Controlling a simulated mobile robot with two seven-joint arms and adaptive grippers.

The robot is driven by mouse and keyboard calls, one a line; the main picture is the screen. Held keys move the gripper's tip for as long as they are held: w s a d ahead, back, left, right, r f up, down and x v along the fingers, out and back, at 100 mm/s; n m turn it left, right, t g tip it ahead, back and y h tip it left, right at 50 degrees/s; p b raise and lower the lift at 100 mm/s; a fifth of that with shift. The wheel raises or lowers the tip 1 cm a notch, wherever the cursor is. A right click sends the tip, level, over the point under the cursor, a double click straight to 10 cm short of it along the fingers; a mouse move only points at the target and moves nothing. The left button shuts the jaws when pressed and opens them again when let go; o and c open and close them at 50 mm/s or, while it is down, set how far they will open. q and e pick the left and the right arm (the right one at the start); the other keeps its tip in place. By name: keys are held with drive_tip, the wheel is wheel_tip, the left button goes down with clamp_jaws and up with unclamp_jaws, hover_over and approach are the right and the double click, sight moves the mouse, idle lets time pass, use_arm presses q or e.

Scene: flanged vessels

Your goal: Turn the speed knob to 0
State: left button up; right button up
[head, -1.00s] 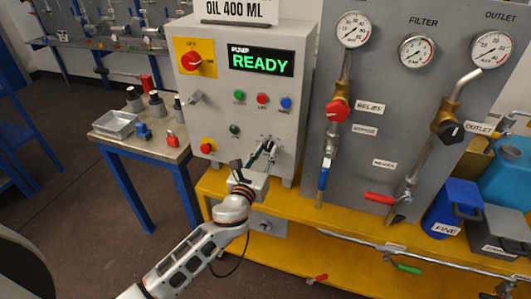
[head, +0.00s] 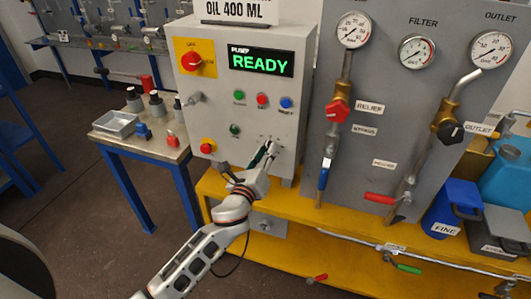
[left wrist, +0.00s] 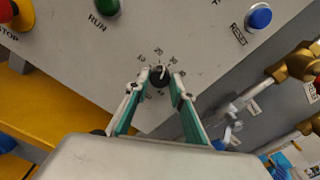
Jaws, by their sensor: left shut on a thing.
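The speed knob (left wrist: 159,77) is a small black dial with a pale pointer mark, on the grey control box (head: 222,108). A ring of small numbers surrounds it in the left wrist view; the pointer faces the upper numbers, but I cannot read the exact setting. My left gripper (left wrist: 160,84) is shut on the knob, with one green-and-grey finger on either side. In the head view the left gripper (head: 268,150) reaches the lower right of the box front and hides the knob. My right gripper is not in view.
The green display (head: 261,61) reads READY. A green RUN button (left wrist: 107,7), a red-and-yellow STOP button (left wrist: 17,14) and a blue RESET button (left wrist: 259,17) are near the knob. Right of the box stands a panel with gauges and a red valve handle (head: 337,111).

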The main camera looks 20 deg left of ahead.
use_arm(q)
drive_tip(key=n+p, duration=0.1)
drive_tip(key=n, duration=1.1)
drive_tip(key=n+p, duration=0.1)
drive_tip(key=n, duration=0.1)
drive_tip(key=shift+n, duration=0.4)
drive_tip(key=n, duration=0.3)
drive_tip(key=shift+n, duration=2.6)
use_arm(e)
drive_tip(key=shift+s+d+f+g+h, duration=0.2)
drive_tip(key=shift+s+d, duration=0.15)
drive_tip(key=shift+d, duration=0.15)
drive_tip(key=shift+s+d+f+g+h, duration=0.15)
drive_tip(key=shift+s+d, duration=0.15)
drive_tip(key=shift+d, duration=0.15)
